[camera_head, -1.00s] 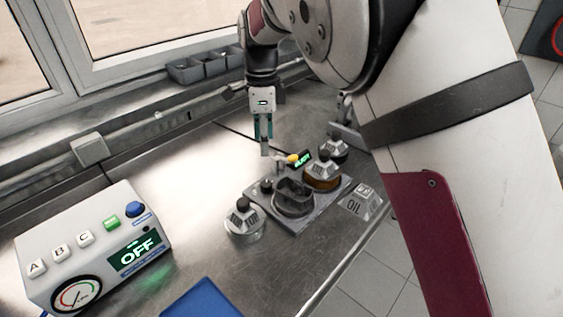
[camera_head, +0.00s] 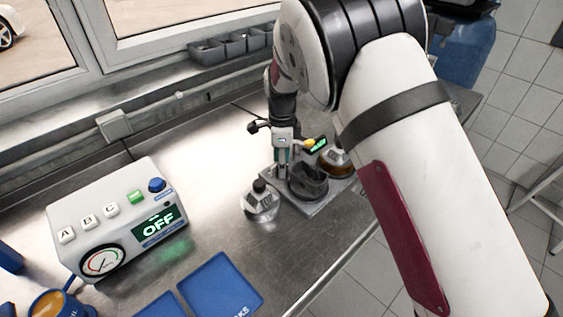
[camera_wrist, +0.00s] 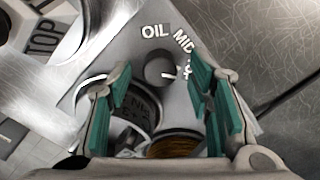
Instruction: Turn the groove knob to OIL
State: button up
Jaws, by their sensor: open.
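The groove knob (camera_wrist: 163,68) is a small round grey dial on the metal fixture plate (camera_wrist: 133,42). Its white pointer mark faces right, toward a label partly hidden by a finger. The OIL label (camera_wrist: 155,30) is above the knob and the MID label (camera_wrist: 183,42) above right. My gripper (camera_wrist: 159,72) is open in the wrist view, its teal-padded fingers either side of the knob with gaps visible. In the head view my gripper (camera_head: 283,160) is low over the plate (camera_head: 303,208); the knob is hidden there.
A dark round holder (camera_head: 307,182) and an amber-based part (camera_head: 335,161) stand close to my gripper. A metal part (camera_head: 260,200) with a dark top is left of the plate. The control box (camera_head: 118,220) reads OFF. Blue mats (camera_head: 221,285) lie in front. The bench between is clear.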

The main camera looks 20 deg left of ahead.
jog(key=shift+f, duration=0.25)
grip_shut()
